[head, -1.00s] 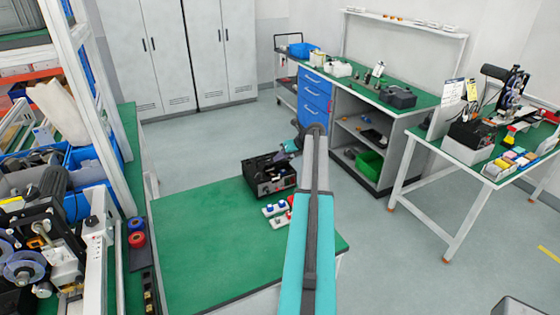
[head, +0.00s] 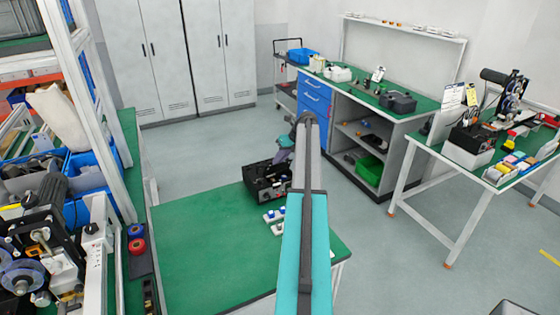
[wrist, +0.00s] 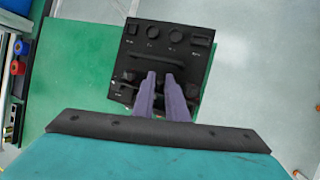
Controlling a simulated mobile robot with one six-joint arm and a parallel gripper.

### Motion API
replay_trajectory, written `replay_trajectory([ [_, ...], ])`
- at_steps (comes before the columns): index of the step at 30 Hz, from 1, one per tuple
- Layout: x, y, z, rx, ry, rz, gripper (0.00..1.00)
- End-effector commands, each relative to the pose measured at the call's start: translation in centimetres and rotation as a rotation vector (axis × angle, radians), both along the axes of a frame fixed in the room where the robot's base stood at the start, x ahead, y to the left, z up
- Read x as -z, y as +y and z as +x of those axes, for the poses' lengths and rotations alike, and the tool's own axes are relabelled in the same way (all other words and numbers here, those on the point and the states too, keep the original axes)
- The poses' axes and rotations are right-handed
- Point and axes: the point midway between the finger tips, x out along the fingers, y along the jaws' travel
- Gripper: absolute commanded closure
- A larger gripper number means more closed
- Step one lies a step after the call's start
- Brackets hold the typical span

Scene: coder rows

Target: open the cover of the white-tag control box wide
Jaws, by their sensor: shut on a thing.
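The black control box (head: 262,184) stands on the green table in the head view, partly behind my arm. In the wrist view, the box (wrist: 160,36) shows a dark panel with round knobs along its far edge and bar-like parts nearer the middle. My gripper (wrist: 159,76) is shut with its two purple fingers over the middle of the box, on what seems to be the cover's edge or handle. The fingers hide the grip itself. In the head view my gripper (head: 285,146) is above the box's far right side. No white tag can be made out. The cover's angle is unclear.
Small white blocks with blue tops (head: 273,215) stand on the green table (head: 200,240) in front of the box. Red and blue rolls (head: 137,240) lie at its left. The table's left part is clear. A workbench with blue drawers (head: 316,95) stands beyond.

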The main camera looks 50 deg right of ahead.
Motion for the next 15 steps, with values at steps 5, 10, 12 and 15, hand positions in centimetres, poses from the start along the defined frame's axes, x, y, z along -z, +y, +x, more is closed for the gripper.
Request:
replay_trajectory([
  [5,-0.15,0.02,0.19,-0.001,-0.006,0.000,0.69],
  [10,-0.06,-0.06,0.02,0.000,-0.003,0.000,0.69],
  [12,-0.04,-0.08,-0.03,0.001,-0.003,0.000,0.69],
  [15,-0.06,-0.10,-0.08,0.001,-0.002,0.000,0.69],
])
